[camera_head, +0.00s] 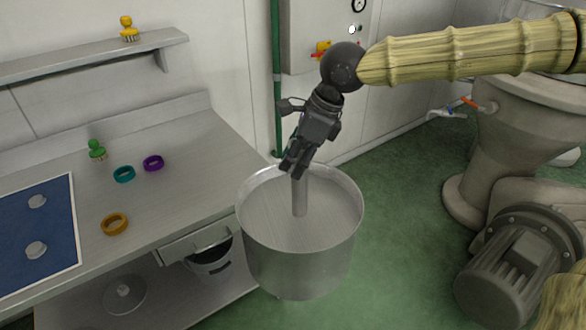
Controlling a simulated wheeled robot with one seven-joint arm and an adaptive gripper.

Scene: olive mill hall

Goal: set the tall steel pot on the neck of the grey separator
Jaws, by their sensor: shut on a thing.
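The steel pot (300,262) is a wide, round, open vessel with a post (300,196) rising from its middle. It hangs roughly upright in the centre of the picture, beside the bench's right end. My gripper (296,166) reaches down over the pot and is shut on the top of the post. The fingers hide the post's upper end. The grey separator (515,140) stands on the floor at the right, apart from the pot. My arm crosses in front of its top, and its neck cannot be made out.
A steel bench (190,140) at left holds a teal ring (124,174), a purple ring (153,163), an orange ring (115,224), a green stamp-like piece (96,150) and a blue mat (62,205). A grey motor (515,262) stands at lower right. Green floor (405,230) is clear between.

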